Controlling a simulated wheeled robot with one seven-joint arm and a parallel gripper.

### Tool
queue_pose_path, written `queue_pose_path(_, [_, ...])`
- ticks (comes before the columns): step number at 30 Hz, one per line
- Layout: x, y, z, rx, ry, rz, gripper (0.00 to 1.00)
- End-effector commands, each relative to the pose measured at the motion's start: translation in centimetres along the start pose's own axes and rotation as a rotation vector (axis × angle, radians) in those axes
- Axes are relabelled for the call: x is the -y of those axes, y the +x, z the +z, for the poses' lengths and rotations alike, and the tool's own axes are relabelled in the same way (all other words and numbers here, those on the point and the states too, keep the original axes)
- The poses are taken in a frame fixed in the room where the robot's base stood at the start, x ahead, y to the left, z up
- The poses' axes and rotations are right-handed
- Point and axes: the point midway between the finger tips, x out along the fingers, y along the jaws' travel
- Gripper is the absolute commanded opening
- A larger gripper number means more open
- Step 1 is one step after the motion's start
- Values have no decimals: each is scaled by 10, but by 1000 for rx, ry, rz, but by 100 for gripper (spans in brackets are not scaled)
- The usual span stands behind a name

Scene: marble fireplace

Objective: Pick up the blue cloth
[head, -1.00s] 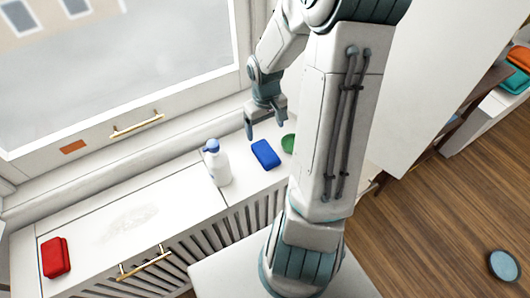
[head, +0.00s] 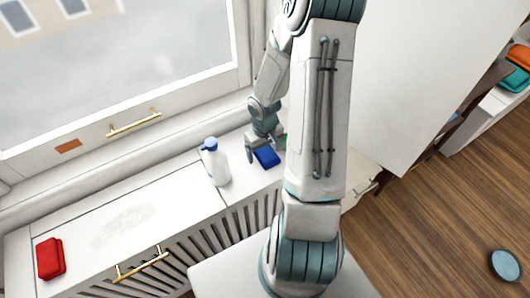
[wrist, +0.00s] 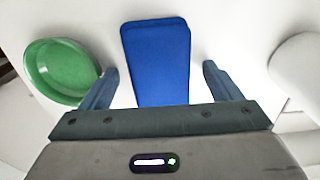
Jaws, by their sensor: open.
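The blue cloth (head: 266,158) is a folded rectangular pad lying on the white ledge under the window. In the wrist view the cloth (wrist: 157,55) lies between my two open fingers, its near end hidden behind the gripper body. My gripper (wrist: 157,75) is open, with one finger on each side of the cloth and a gap on both sides. In the head view my gripper (head: 264,146) is right at the cloth and covers part of it. I cannot tell its exact height above the ledge.
A green dish (wrist: 62,71) is close beside the left finger. A white bottle with a blue top (head: 215,163) stands left of the cloth; a white shape at right in the wrist view may be it. A red cloth (head: 50,259) lies at the ledge's far left end.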

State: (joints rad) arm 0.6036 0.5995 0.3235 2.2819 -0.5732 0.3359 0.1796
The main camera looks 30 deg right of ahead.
Motion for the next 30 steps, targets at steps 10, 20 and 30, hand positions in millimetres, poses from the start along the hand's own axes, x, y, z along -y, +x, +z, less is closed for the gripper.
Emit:
queue_pose_path(10, [0, -1, 0, -1, 0, 0, 36])
queue_pose_path(20, [0, -2, 0, -1, 0, 1, 36])
queue_pose_path(30, [-1, -42, -1, -5, 3, 4, 36])
